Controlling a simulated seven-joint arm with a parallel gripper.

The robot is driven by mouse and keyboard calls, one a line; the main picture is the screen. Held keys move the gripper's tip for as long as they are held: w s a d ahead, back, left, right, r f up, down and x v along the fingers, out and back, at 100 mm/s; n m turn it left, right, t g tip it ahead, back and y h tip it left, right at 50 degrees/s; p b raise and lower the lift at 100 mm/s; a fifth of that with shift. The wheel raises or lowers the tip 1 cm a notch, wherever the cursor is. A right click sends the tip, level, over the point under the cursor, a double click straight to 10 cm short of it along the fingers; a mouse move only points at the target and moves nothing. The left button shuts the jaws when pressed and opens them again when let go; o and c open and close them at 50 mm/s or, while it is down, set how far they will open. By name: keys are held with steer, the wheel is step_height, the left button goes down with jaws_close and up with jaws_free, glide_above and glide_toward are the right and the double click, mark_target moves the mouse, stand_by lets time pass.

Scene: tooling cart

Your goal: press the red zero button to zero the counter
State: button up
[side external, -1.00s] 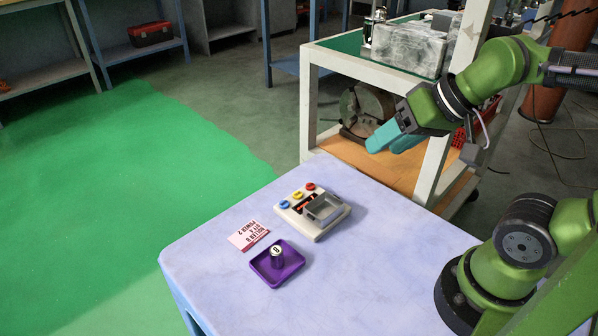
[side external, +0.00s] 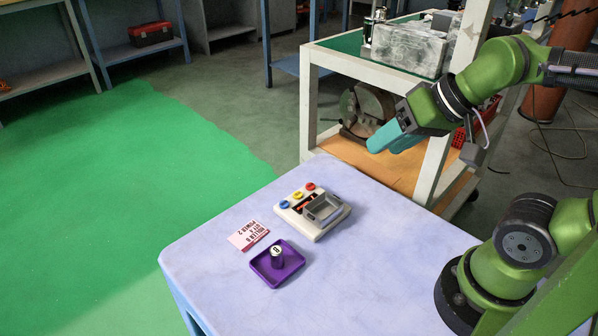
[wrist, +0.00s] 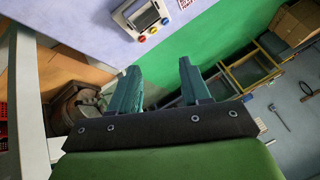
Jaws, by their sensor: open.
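The counter (side external: 318,222) is a pale box with a grey tray-like recess on the blue-grey table. A red button (side external: 310,186), a yellow button (side external: 297,195) and a blue button (side external: 284,204) line its far-left edge. In the wrist view the counter (wrist: 135,14) sits at the top, with the red button (wrist: 142,38) nearest the fingers. My gripper (side external: 380,146) has teal fingers and hangs above and beyond the counter, to its right in the side view, touching nothing. In the wrist view my gripper (wrist: 160,82) has its fingers apart, with nothing between them.
A white-framed cart (side external: 310,100) stands behind the table, close to my gripper. The table's right part is clear.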

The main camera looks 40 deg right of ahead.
jaws_close()
stand_by(1.5)
